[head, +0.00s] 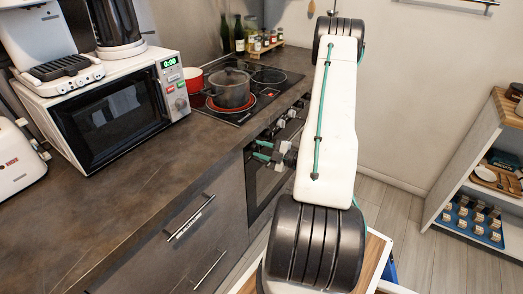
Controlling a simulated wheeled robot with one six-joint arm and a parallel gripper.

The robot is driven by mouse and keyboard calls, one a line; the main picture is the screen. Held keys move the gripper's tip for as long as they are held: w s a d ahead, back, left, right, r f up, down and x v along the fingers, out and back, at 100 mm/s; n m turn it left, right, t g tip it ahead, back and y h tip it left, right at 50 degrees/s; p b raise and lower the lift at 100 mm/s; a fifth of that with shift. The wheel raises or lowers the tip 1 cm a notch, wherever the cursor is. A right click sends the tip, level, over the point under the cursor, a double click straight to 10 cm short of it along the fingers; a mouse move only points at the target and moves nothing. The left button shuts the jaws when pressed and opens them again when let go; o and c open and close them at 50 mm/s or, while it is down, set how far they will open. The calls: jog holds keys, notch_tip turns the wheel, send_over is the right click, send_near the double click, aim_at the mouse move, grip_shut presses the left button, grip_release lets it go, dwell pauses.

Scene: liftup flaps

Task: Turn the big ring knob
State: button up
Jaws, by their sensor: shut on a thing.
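The stove's dark front panel carries small light-coloured knobs (291,113) below the hob's edge. My gripper (262,151), with teal fingers, is at the near end of this panel, beside the oven door. It is shut on a knob there; the knob itself is mostly hidden by the fingers, so I cannot tell its ring shape or turn angle. The black hob (262,92) is above, with a red ring glowing under a grey lidded pot (230,89).
A white microwave (110,110) and a toaster (18,160) stand on the dark counter (130,200). Drawer handles (190,217) stick out below the counter. A shelf unit (480,190) stands right, with clear floor before it.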

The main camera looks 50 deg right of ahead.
jog(key=shift+m, duration=0.4)
jog(key=o, duration=0.9)
jog(key=shift+o, duration=0.2)
jog(key=shift+s, duration=0.1)
jog(key=s+d, duration=0.1)
jog(key=s, duration=0.6)
jog(key=shift+s+d, duration=0.2)
